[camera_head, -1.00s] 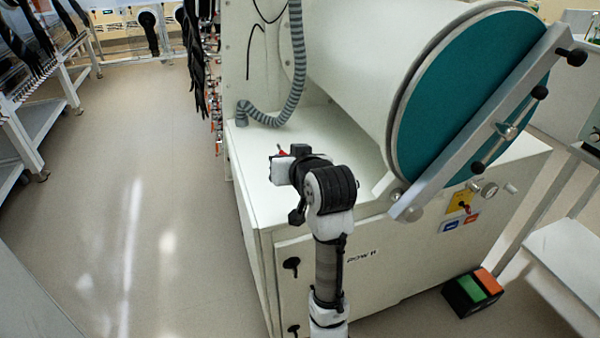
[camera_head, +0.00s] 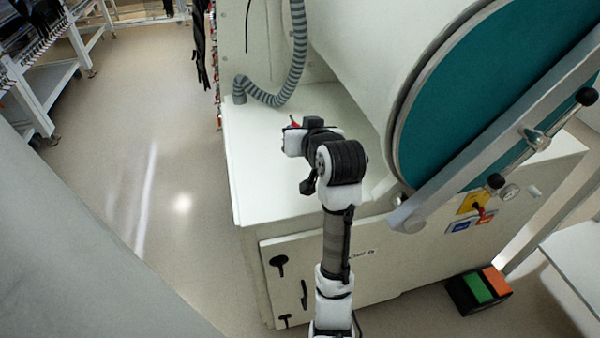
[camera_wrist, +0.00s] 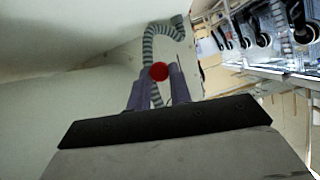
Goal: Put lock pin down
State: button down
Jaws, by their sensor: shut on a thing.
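The lock pin shows its round red end (camera_wrist: 159,71) between my gripper's fingers in the wrist view. A small red part of it (camera_head: 294,121) also shows beyond my wrist in the head view. My gripper (camera_wrist: 158,88) is shut on the lock pin. In the head view my gripper is over the white cabinet top (camera_head: 262,180), left of the big round chamber. The rest of the pin is hidden by the fingers and wrist, and I cannot tell its height above the top.
A grey ribbed hose (camera_head: 298,60) stands at the back of the cabinet top. The chamber's teal door (camera_head: 480,100) with its slanted metal bar is to the right. The cabinet top is bare left of my arm. A box with green and orange pads (camera_head: 480,290) is on the floor.

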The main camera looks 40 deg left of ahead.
aim_at(300, 177)
notch_tip(300, 177, down, 14)
jog(key=shift+f+p, duration=0.1)
jog(key=shift+p, duration=0.4)
